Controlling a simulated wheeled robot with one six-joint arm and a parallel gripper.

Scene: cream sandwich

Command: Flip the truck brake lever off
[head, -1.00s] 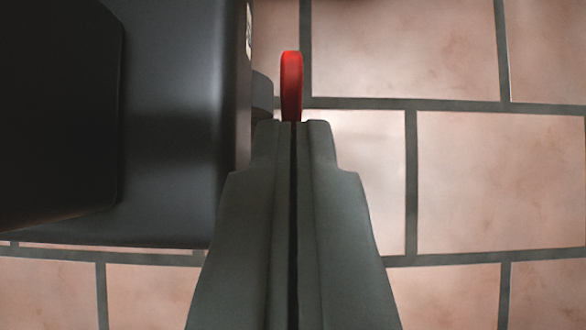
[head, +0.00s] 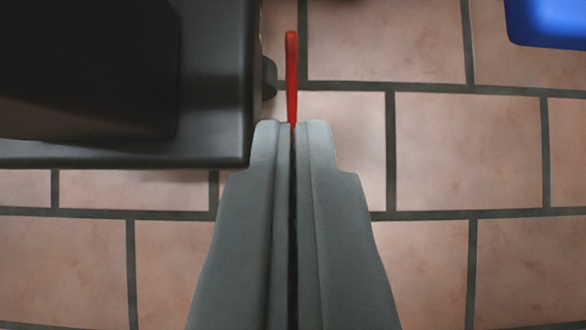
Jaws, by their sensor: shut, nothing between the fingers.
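The red brake lever (head: 291,72) sticks up in the picture just beyond my fingertips, beside the dark truck body (head: 215,80). It looks long and thin from here, and its lower end is hidden behind the fingertips. My gripper (head: 293,124) is shut, its two grey fingers together with nothing between them. The fingertips overlap the lever's near end in the picture; I cannot tell whether they touch it. A small dark mount (head: 269,78) shows on the truck's right side, left of the lever.
The truck's dark bulk fills the upper left, with a darker raised block (head: 85,70) on it. A blue object (head: 548,22) shows at the upper right corner. The tiled floor (head: 440,150) is clear to the right and below.

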